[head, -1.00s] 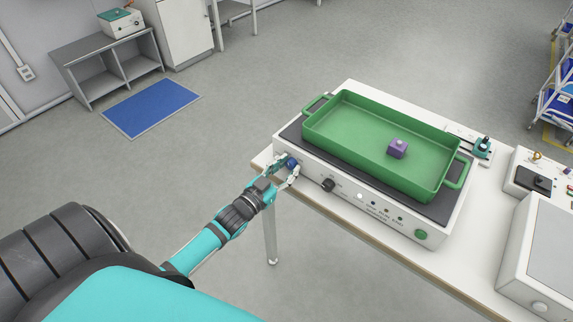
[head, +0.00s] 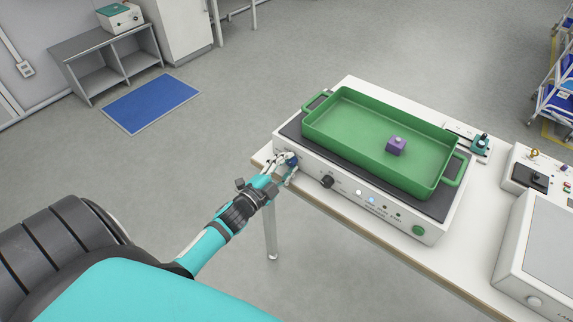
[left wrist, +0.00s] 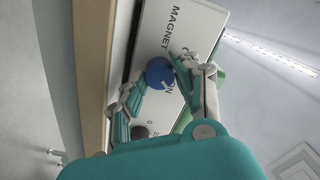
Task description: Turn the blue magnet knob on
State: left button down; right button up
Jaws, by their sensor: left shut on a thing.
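The blue magnet knob (head: 292,160) is on the left end of the white device's front panel (head: 340,193). In the left wrist view the knob (left wrist: 159,72) sits by the printed word MAGNET, and its white mark points toward the partly hidden ON label. My left gripper (head: 284,165) is shut on the knob, with one finger on each side of it; both fingers also show in the left wrist view (left wrist: 156,87). In the head view the fingers cover part of the knob. My right gripper is out of view.
A black knob (head: 326,182), several indicators with one glowing bluish-white (head: 371,200), and a green knob (head: 418,230) are farther right on the panel. A green tray (head: 350,145) holding a purple block (head: 396,146) rests on top. Other devices stand on the table's right.

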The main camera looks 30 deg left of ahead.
pick_arm(q)
jog(key=shift+m, duration=0.6)
jog(key=c, duration=1)
grip_release()
jog(key=s, duration=1.2)
jog(key=shift+a, duration=0.4)
